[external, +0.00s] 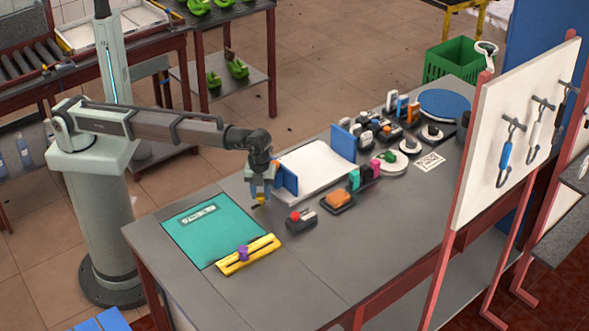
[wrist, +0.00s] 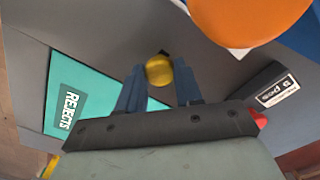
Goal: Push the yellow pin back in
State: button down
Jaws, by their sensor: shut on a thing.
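My gripper (external: 261,196) is over the grey bench, between the teal mat and the white tray. Its blue fingers are closed on a small yellow piece (external: 260,199), which I take to be the yellow pin. In the wrist view the yellow piece (wrist: 159,70) shows its rounded side between the two fingertips (wrist: 158,88), with a dark bit at its far edge. It looks clear of the bench, but the gap is hard to judge. No hole for the pin can be made out. A blue upright panel (external: 287,179) stands close beside the gripper.
A teal mat labelled REJECTS (wrist: 68,105) lies left. A dark box with a red button (external: 301,218) and an orange-topped block (external: 337,201) stand right. A large orange shape (wrist: 245,18) looms close in the wrist view.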

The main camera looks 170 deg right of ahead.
jog(key=shift+w+d, duration=1.2)
jog(key=c, duration=0.8)
grip_release()
jog(key=shift+o, duration=0.2)
jog(key=shift+r, duration=0.1)
notch_tip(320, 180, up, 14)
jog(key=shift+f, duration=0.2)
